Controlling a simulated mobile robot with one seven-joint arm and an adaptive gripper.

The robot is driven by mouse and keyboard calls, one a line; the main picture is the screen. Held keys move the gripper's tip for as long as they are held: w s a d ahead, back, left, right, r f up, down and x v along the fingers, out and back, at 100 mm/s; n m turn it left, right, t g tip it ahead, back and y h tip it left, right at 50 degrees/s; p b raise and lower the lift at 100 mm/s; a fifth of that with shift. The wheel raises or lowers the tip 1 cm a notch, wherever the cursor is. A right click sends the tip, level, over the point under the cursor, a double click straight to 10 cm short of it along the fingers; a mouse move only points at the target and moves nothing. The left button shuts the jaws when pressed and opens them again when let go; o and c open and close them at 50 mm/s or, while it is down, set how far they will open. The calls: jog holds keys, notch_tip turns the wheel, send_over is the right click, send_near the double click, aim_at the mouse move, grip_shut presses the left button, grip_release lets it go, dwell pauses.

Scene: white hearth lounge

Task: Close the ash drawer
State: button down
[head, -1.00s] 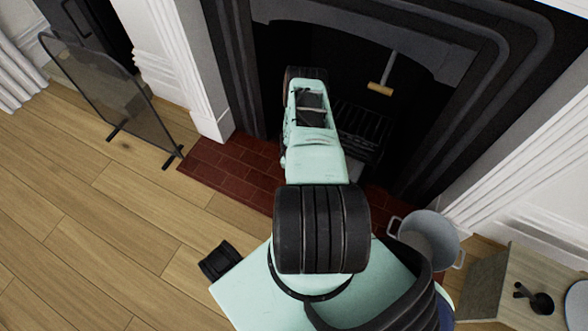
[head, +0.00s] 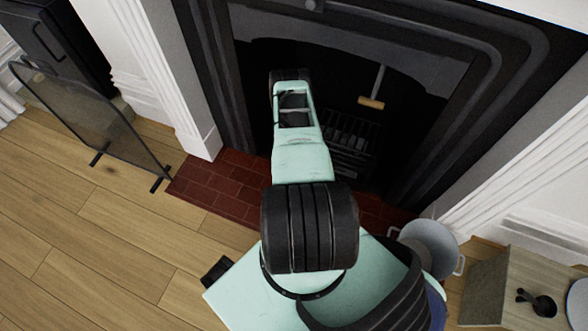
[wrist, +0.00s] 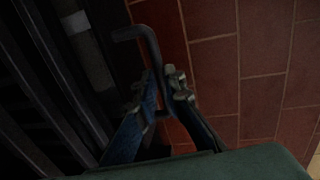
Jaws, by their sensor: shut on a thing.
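In the wrist view my gripper (wrist: 162,88) has its two blue fingers closed around a dark, bent bar handle (wrist: 128,35). The handle juts toward the hearth from the dark fireplace front on the left and looks like the ash drawer's pull. The drawer itself is too dark to make out clearly, so how far out it stands cannot be told. In the head view my forearm hides the gripper and the handle. The dark grate (head: 357,130) shows just right of my arm, inside the fireplace.
The red brick hearth (head: 215,185) lies in front of the fireplace. A mesh screen (head: 90,115) stands at left. A grey bucket (head: 430,245) stands close on the right, beside a small table (head: 490,285).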

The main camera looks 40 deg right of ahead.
jog(key=shift+w+d+r, duration=0.1)
jog(key=shift+w+d, duration=0.15)
jog(key=shift+d, duration=0.15)
jog(key=c, duration=2)
grip_release()
jog(key=shift+s+a, duration=0.1)
jog(key=shift+s, duration=0.1)
jog(key=shift+s+a+r, duration=0.15)
jog(key=shift+a+r, duration=0.05)
jog(key=shift+r, duration=0.55)
jog(key=shift+s+a+r, duration=0.1)
jog(key=shift+a+r, duration=0.15)
jog(key=shift+r, duration=1.45)
jog(key=shift+s+a+r, duration=0.1)
jog(key=shift+a+r, duration=0.2)
jog(key=shift+r, duration=1.4)
jog(key=shift+a+r, duration=0.25)
jog(key=shift+r, duration=1.45)
